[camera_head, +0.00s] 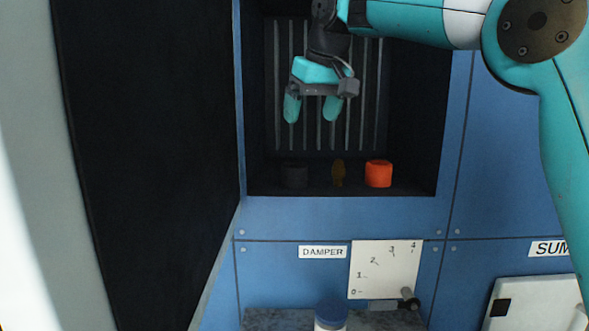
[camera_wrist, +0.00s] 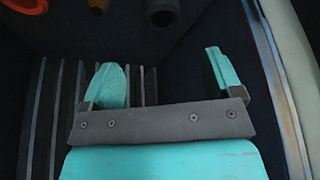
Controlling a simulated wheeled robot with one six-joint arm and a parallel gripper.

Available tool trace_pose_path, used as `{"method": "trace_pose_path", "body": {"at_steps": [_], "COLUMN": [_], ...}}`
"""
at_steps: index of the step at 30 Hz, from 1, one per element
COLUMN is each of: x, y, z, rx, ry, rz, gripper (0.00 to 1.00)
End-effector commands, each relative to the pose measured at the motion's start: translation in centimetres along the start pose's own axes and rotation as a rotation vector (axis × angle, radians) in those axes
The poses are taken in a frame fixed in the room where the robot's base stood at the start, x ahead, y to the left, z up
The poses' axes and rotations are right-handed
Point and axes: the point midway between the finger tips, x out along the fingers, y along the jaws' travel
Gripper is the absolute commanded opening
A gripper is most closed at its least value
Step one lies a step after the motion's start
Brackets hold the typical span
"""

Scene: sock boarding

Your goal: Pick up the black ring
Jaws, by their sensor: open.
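The black ring (camera_head: 295,175) sits on the floor of the dark recess, at the left of a row of three items. It is hard to make out against the dark floor. In the wrist view the black ring (camera_wrist: 162,13) shows at the top edge, partly cut off, with a round opening. My gripper (camera_head: 312,110) is open and empty, with its teal fingers pointing down, above and apart from the ring. The fingers also show spread in the wrist view (camera_wrist: 168,68).
A small brown-yellow piece (camera_head: 338,172) stands right of the ring, and an orange piece (camera_head: 379,173) right of that. The recess has a ribbed back wall and dark sides. A black panel (camera_head: 140,150) stands at left. Below are a damper plate (camera_head: 384,270) and a blue-capped object (camera_head: 331,315).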

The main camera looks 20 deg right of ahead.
Motion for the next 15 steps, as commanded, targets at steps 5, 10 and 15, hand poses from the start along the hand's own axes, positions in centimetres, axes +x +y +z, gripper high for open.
{"method": "trace_pose_path", "body": {"at_steps": [5,10,15], "x": [4.3,7.7,9.4], "y": [-0.2,-0.1,0.0], "z": [0.1,0.1,0.1], "rx": [-0.003,-0.002,0.000], "ry": [-0.005,-0.004,-0.001], "rz": [-0.003,-0.001,-0.001], "gripper": [0.85,0.85,0.85]}}
